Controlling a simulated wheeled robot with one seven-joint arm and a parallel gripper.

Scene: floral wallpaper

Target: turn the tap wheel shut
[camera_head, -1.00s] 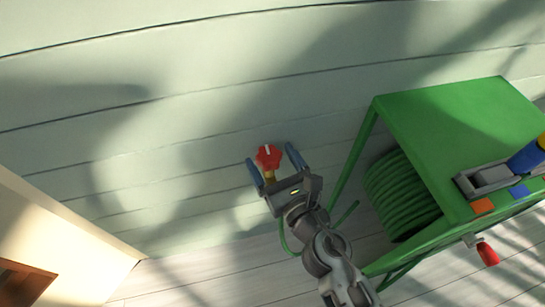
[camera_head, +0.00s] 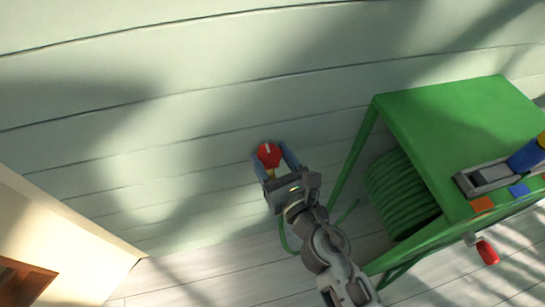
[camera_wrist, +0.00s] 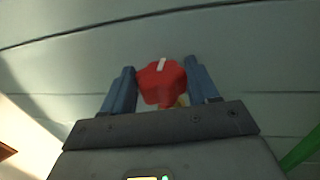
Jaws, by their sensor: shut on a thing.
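The red tap wheel (camera_head: 269,154) with a white mark on its face sits on a yellowish tap by the pale green plank wall. It also shows in the wrist view (camera_wrist: 162,84), with the white mark near its top. My gripper (camera_head: 270,158) is at the wheel, with one blue finger on each side of it, and is shut on it. In the wrist view the fingers (camera_wrist: 160,86) flank the wheel left and right. Most of the tap body is hidden behind my gripper.
A green hose cart (camera_head: 450,125) with a coiled green hose (camera_head: 400,195) stands close on the right. It carries a tray with a blue and yellow item and a red handle (camera_head: 487,252). A cream panel (camera_head: 60,235) stands at lower left. Wall above is clear.

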